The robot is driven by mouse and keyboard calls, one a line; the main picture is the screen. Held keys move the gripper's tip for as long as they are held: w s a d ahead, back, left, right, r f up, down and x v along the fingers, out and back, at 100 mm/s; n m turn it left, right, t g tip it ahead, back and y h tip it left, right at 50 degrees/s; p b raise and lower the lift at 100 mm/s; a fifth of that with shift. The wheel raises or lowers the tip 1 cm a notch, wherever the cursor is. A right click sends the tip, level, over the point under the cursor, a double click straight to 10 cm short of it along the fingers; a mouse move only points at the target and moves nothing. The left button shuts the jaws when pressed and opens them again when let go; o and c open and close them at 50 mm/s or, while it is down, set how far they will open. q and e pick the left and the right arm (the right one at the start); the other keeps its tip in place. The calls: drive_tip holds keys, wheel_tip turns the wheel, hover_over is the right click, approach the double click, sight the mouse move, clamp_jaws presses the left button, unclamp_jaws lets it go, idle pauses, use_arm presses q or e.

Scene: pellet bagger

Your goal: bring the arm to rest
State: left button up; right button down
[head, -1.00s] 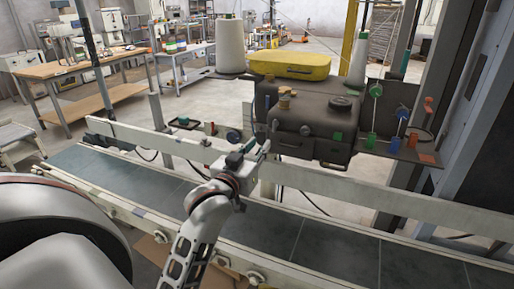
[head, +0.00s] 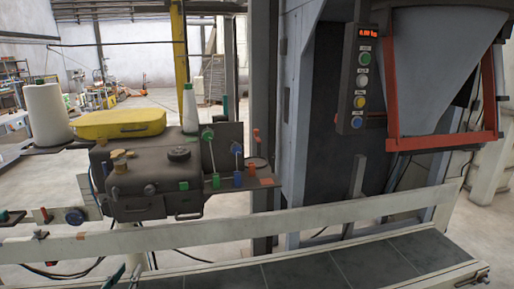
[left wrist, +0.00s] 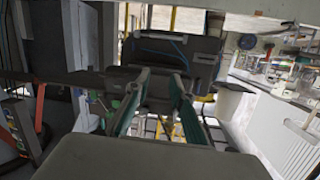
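My left gripper (head: 126,275) shows only in part at the bottom left edge of the head view, in front of the cream guard rail. Its teal-edged fingertips are visible there, and most of the arm is out of the picture. In the left wrist view the two fingers of the gripper (left wrist: 160,80) stand apart with nothing seen between them. The dark sewing machine lies beyond them in that view. My right gripper is in neither view.
The dark sewing machine (head: 150,178) with a yellow cover (head: 118,124) stands behind the guard rail (head: 250,232). The dark conveyor belt (head: 330,268) runs along the front and looks bare. A control panel (head: 359,80) and a red-framed hopper (head: 440,60) are at the right.

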use_arm(q)
drive_tip(key=s+d+f+m+g+h, duration=0.1)
drive_tip(key=s+d+f, duration=0.3)
drive_tip(key=s+f, duration=0.3)
drive_tip(key=s+d+f+m+g+h, duration=0.1)
drive_tip(key=s+d+f+g, duration=0.1)
drive_tip(key=s+d+f, duration=0.2)
drive_tip(key=s+d+f+m+g+h, duration=0.2)
drive_tip(key=s+d+f, duration=0.2)
drive_tip(key=s+f, duration=0.6)
wheel_tip(320, 180, down, 8)
drive_tip(key=shift+d, duration=0.1)
